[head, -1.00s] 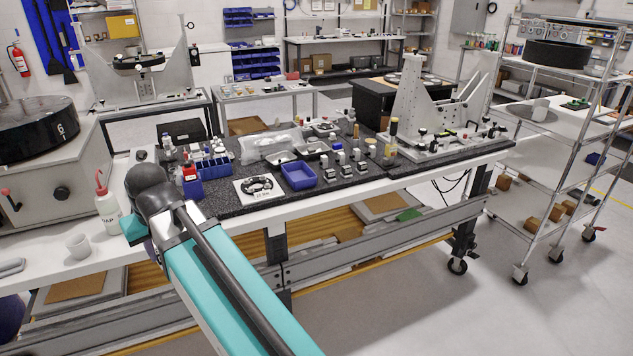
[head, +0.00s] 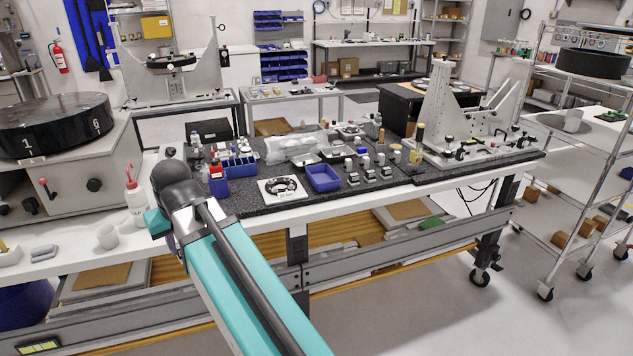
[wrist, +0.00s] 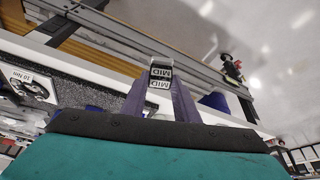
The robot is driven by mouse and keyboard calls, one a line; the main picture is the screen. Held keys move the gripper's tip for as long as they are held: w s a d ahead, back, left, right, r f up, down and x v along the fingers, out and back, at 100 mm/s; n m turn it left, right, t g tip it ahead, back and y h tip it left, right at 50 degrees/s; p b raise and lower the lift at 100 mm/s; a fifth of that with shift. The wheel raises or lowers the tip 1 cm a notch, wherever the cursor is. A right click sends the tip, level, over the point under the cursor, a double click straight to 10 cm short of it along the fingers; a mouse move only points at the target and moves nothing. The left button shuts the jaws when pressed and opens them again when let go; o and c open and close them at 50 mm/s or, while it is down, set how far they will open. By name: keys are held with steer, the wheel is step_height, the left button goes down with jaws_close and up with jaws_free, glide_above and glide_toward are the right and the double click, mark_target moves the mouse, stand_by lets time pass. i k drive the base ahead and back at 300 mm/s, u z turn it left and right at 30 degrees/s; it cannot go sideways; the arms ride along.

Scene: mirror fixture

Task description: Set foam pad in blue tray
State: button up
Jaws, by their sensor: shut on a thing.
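The blue tray (head: 323,178) sits open on the black speckled bench top in the head view, right of a white card with a dark ring part (head: 283,188). It looks empty. My gripper (wrist: 160,78) shows in the wrist view, its two purple-grey fingers shut on a small block (wrist: 161,71) with white "MID" labels. I cannot tell whether this block is the foam pad. In the head view the fingers and block are hidden by my arm, which is over the bench's front left, left of the tray. I make out no other foam pad.
A wash bottle (head: 135,197) and white cup (head: 108,237) are at left.

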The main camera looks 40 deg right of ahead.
mark_target(326, 185)
steer(key=i, duration=0.9)
steer(key=z, duration=0.05)
